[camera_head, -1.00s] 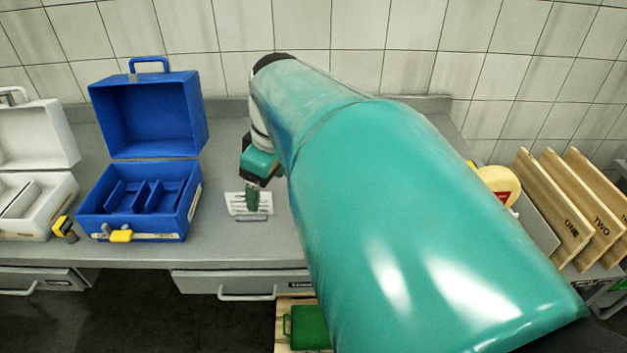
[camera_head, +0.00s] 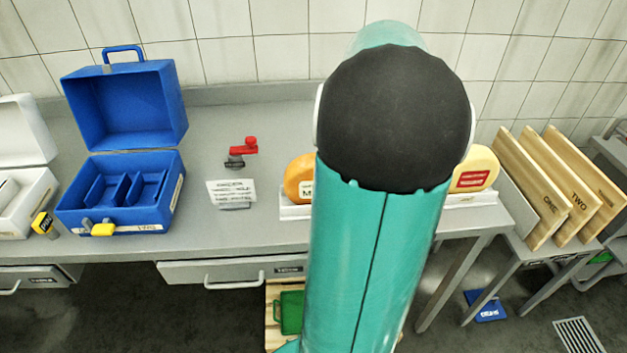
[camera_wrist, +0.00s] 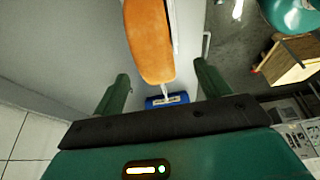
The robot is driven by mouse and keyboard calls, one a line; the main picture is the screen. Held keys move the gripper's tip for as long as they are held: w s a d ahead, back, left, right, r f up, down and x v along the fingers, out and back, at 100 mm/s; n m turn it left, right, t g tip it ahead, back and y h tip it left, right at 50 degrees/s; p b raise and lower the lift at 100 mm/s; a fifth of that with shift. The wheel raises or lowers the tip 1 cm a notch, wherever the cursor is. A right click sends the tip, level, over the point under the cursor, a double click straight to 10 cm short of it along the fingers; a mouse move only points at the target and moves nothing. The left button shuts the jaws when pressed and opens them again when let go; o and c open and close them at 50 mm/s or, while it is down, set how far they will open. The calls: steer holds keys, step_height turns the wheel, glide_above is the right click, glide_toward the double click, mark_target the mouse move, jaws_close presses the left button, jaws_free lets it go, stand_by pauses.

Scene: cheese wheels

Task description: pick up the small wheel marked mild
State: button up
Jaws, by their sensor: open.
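An orange cheese wheel (camera_head: 298,178) stands upright on a white stand (camera_head: 294,212) on the counter. Its label starts with "M"; my arm hides the rest. A pale yellow wheel (camera_head: 478,168) with a red label stands to the right, also partly behind my arm. I cannot read which is marked mild. In the wrist view, my gripper (camera_wrist: 162,84) is open, its two green fingers apart and nothing held between them. An orange wheel (camera_wrist: 150,40) shows edge-on ahead of the fingers. My arm hides the gripper in the head view.
An open blue case (camera_head: 120,190) stands left on the counter. Wooden boards (camera_head: 532,190) stand at right. A blue label plate (camera_wrist: 167,101) shows beyond the fingers.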

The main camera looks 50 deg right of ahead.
steer(key=x, duration=0.8)
steer(key=shift+w+d, duration=0.2)
steer(key=shift+w, duration=0.1)
steer(key=shift+c, duration=0.3)
steer(key=c, duration=1.4)
steer(key=shift+r, duration=0.15)
